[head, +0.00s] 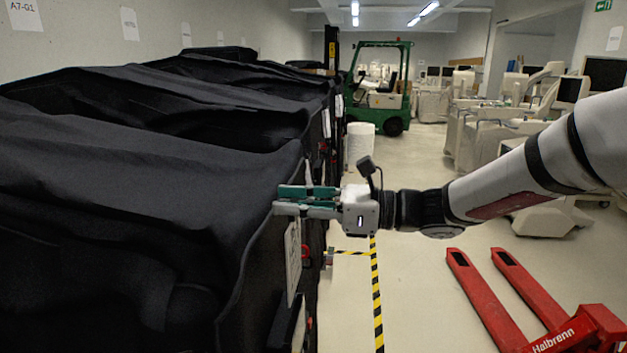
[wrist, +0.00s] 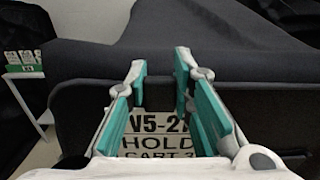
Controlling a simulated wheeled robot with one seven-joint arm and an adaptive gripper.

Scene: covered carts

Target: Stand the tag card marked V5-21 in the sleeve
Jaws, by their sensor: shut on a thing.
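My gripper (head: 282,200) is at the near cart's right side, its fingers pointing left. In the wrist view my gripper (wrist: 160,68) has its teal-padded fingers on either side of a pale tag card (wrist: 160,133). The card reads "V5-2" with a cut-off last character, then "HOLD" and "CART 3". My gripper is shut on this card. In the head view the pale card (head: 293,262) hangs roughly upright below the fingers, seen nearly edge-on. A dark holder with a pale edge (head: 289,325) is below it, possibly the sleeve; I cannot tell whether they touch.
Black covers (head: 150,190) drape the carts on the left. A small white table (wrist: 25,74) with several cards stands at left in the wrist view. A red pallet jack (head: 560,325) is at lower right, a green forklift (head: 400,60) at the back.

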